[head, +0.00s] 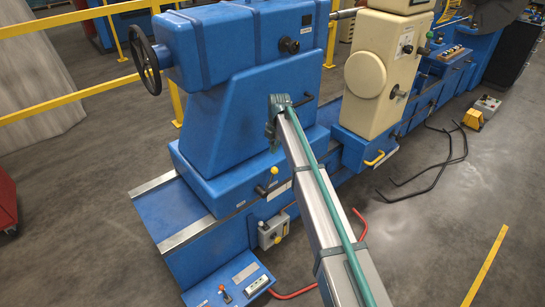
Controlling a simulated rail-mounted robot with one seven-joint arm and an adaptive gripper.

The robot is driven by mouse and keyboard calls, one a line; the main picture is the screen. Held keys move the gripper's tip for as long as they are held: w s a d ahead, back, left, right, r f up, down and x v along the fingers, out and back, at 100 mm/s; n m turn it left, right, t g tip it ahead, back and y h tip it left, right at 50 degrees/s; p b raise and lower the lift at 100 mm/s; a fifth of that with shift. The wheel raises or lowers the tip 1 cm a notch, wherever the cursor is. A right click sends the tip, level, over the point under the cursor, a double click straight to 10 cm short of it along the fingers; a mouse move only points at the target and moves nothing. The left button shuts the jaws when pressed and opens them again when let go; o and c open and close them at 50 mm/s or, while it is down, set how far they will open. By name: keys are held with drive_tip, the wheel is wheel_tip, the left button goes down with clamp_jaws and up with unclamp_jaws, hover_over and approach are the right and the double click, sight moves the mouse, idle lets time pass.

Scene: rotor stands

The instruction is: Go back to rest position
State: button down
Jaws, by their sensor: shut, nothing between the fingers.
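My gripper cannot be made out in the head view. A long silver beam with a green hose along it, which looks like part of my own body, rises from the bottom edge. It ends in a small green fitting in front of the blue machine stand (228,120). No fingers show at that end. The beam hides part of the stand's right side and of the blue bed (180,215) below it.
A cream stand (372,75) is on the right. A black handwheel (144,58) sticks out at the left. Yellow rails (65,100) run behind. Black cables (425,180) and a yellow pedal box (474,118) lie on the floor at the right. A control box (230,287) is at the front.

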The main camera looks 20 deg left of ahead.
drive_tip(key=shift+r, duration=0.25)
idle(0.3)
drive_tip(key=s+d+f+m+g+h, duration=0.1)
drive_tip(key=s+d+f+m+g, duration=0.1)
drive_tip(key=s+d+f+m, duration=2.4)
drive_tip(key=s+d+f+m+g, duration=0.1)
drive_tip(key=s+d+f, duration=0.3)
drive_tip(key=s, duration=0.8)
drive_tip(key=s+d+f+m+g, duration=0.2)
drive_tip(key=s+d, duration=0.6)
drive_tip(key=s, duration=0.4)
drive_tip(key=s+d+f+m+g, duration=0.2)
drive_tip(key=s+d+f, duration=0.4)
drive_tip(key=s, duration=0.6)
drive_tip(key=shift+s+d+f+g, duration=0.3)
drive_tip(key=shift+g, duration=0.1)
